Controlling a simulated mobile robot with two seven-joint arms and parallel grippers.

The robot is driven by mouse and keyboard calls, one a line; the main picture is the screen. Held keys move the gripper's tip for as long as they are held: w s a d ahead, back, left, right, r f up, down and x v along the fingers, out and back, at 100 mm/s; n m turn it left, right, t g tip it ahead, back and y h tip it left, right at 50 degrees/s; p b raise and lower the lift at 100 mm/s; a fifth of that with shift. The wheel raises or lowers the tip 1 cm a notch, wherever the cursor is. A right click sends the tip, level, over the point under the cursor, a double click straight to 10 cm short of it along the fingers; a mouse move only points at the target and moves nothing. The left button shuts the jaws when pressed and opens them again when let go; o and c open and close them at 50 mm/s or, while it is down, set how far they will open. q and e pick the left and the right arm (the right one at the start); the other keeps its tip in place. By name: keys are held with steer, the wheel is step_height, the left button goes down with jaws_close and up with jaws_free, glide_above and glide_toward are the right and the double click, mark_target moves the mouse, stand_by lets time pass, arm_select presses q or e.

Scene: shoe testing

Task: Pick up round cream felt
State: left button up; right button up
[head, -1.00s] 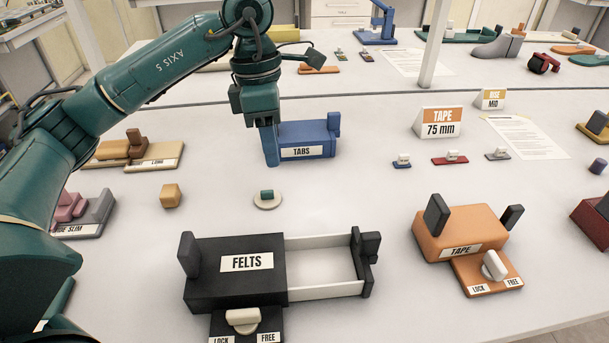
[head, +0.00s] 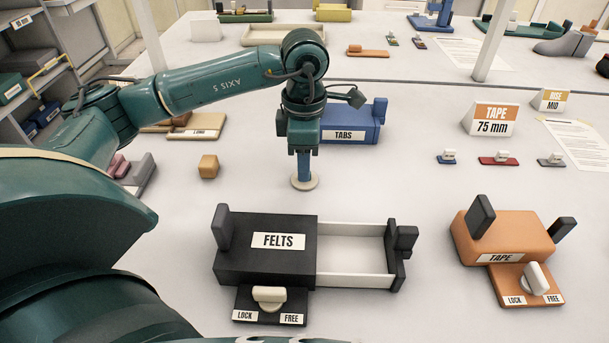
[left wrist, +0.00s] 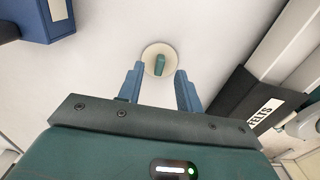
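The round cream felt (head: 304,184) lies flat on the white table, behind the black FELTS box. It also shows in the left wrist view (left wrist: 148,57), with a small green knob (left wrist: 160,65) at its middle. My left gripper (head: 304,177) points down over the felt, and its blue fingers hide the knob in the head view. In the left wrist view the two fingers are apart with nothing between them. The knob shows just past the fingertips, roughly centred in the gap. My right gripper is not in view.
The black FELTS box (head: 262,262) with an open white drawer (head: 352,280) stands in front. The blue TABS box (head: 350,122) is close behind right of the gripper. A tan block (head: 208,166) is to the left. An orange TAPE box (head: 505,238) stands at right.

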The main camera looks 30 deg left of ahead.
arm_select(q)
steer(key=shift+f, duration=0.95)
jaws_close()
